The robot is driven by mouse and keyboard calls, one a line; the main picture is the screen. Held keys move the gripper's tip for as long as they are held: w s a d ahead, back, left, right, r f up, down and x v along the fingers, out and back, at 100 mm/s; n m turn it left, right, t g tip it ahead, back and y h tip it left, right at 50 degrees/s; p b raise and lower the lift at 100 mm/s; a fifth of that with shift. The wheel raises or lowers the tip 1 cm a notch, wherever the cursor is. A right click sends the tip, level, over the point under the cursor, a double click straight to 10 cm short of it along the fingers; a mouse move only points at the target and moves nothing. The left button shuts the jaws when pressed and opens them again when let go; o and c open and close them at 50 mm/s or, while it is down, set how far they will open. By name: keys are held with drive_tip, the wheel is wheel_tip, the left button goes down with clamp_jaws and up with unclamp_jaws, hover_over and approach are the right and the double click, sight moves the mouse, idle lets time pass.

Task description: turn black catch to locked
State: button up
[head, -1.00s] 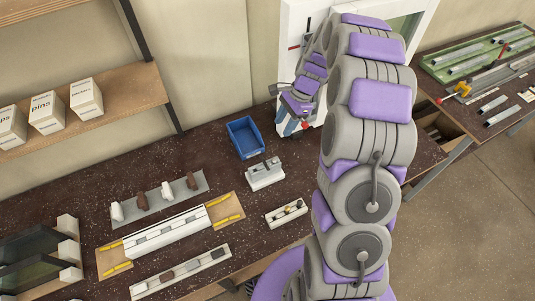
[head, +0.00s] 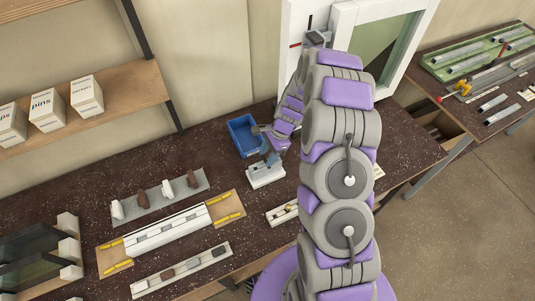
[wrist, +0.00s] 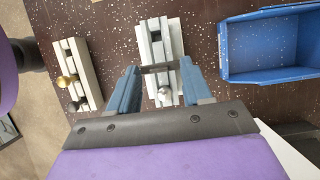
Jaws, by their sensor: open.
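A small white fixture with grey rails (wrist: 174,38) stands on the bench; in the head view this fixture (head: 266,178) is partly hidden by my gripper (head: 270,150). A thin dark bar, apparently the black catch (wrist: 158,67), lies crosswise over the rails in the wrist view. A round silver knob (wrist: 165,93) sits just nearer to me than the bar. My gripper (wrist: 160,67) is open, its two blue fingers on either side of the fixture, the bar between their tips. I cannot tell whether the fingers touch the bar, or the catch's locked side.
A blue bin (wrist: 262,48) stands close to the right of the fixture in the wrist view. A white block with a brass knob (wrist: 66,80) is at the left. In the head view, a long white profile (head: 168,230) lies at the left of the bench.

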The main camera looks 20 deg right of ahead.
drive_tip(key=shift+a+f, duration=0.1)
drive_tip(key=shift+f, duration=0.05)
clamp_jaws()
idle(0.4)
